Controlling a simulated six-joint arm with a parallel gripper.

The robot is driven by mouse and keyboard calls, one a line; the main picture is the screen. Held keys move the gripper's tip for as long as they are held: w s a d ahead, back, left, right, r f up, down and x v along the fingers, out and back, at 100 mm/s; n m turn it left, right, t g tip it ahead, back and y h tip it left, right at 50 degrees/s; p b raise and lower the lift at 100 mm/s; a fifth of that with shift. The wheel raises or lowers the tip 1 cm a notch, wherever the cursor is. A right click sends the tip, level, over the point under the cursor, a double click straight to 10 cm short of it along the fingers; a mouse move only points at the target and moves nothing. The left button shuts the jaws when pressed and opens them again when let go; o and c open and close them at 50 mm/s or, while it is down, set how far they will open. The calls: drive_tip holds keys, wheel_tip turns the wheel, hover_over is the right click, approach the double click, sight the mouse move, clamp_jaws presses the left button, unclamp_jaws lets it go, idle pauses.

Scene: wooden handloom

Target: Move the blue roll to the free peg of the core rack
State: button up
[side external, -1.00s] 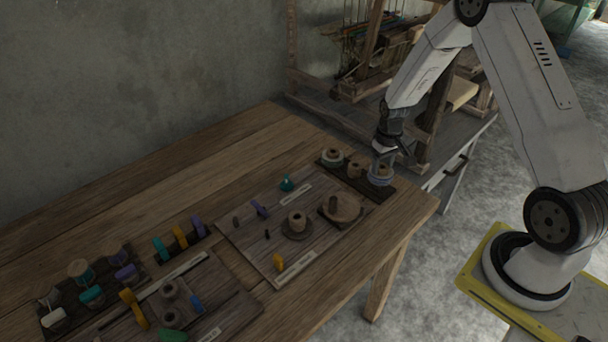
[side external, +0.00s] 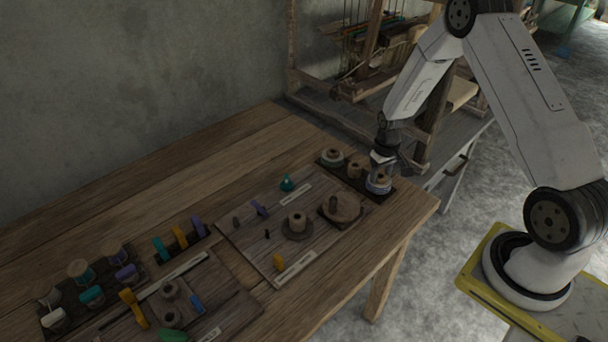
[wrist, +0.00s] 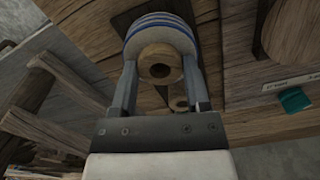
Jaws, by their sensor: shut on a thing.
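The blue roll (side external: 378,187), striped blue and white around a wooden core, is at the right end of the dark core rack (side external: 391,194). My gripper (side external: 381,175) is above it and shut on it. In the wrist view the blue roll (wrist: 158,30) sits between the two fingers (wrist: 160,80), with its core's open end facing the camera. I cannot tell whether its underside touches the rack or a peg. A pale roll (side external: 332,158) is at the rack's left end. A bare wooden core or peg (side external: 355,169) stands between the two.
A board (side external: 262,233) left of the rack holds a round wooden piece (side external: 342,207), a spool (side external: 297,222), a teal piece (side external: 287,184) and other small parts. More coloured pieces lie farther left. The loom frame (side external: 430,120) rises close behind my gripper.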

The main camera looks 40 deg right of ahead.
drive_tip(key=shift+f, duration=0.65)
idle(1.0)
drive_tip(key=o, duration=1)
drive_tip(key=shift+o, duration=0.2)
drive_tip(key=shift+r, duration=0.1)
drive_tip(key=shift+r, duration=3.4)
